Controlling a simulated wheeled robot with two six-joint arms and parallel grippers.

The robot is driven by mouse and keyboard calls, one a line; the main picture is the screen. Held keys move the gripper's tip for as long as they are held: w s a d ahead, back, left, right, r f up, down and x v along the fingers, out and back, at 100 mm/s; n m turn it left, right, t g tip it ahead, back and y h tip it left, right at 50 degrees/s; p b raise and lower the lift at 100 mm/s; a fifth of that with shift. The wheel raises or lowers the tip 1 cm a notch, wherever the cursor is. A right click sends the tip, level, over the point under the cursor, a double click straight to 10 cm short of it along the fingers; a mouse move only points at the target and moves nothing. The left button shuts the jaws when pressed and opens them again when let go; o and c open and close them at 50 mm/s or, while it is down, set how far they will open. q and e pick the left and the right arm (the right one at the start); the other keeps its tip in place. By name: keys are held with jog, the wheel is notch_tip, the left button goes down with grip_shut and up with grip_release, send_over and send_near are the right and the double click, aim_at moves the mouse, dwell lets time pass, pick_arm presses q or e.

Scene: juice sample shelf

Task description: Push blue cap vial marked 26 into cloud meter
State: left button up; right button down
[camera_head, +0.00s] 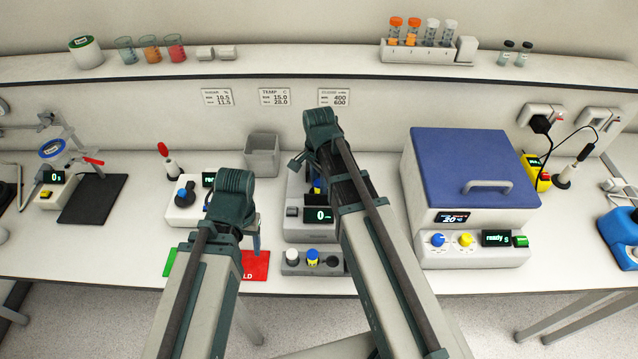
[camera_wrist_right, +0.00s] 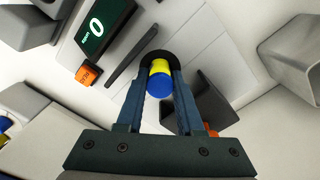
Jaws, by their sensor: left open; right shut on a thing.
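The cloud meter is the grey device (camera_head: 296,225) with a display reading 0, mostly behind my right arm in the head view. My right gripper (camera_wrist_right: 158,82) is shut on the blue cap vial (camera_wrist_right: 159,87), which has a yellow band. The vial's far end is at the dark round opening (camera_wrist_right: 146,63) of the meter. How deep it sits is hidden, and no number 26 is readable. The meter's display (camera_wrist_right: 101,27) also reads 0 in the wrist view. My left gripper (camera_head: 257,236) is open and empty, left of the meter, partly hidden by its wrist.
A small rack (camera_head: 291,268) in front of the meter holds a white-capped and a blue-and-yellow vial beside a dark hole. A grey bin (camera_head: 262,155) stands behind. A blue-lidded box (camera_head: 470,165) is close on the right. A red mat (camera_head: 256,265) lies front left.

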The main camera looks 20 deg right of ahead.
jog(key=shift+f+b, duration=0.55)
jog(key=shift+f, duration=0.05)
jog(key=shift+r, duration=0.1)
jog(key=shift+c, duration=2.3)
grip_release()
notch_tip(320, 180, up, 14)
jog(key=p, duration=1.4)
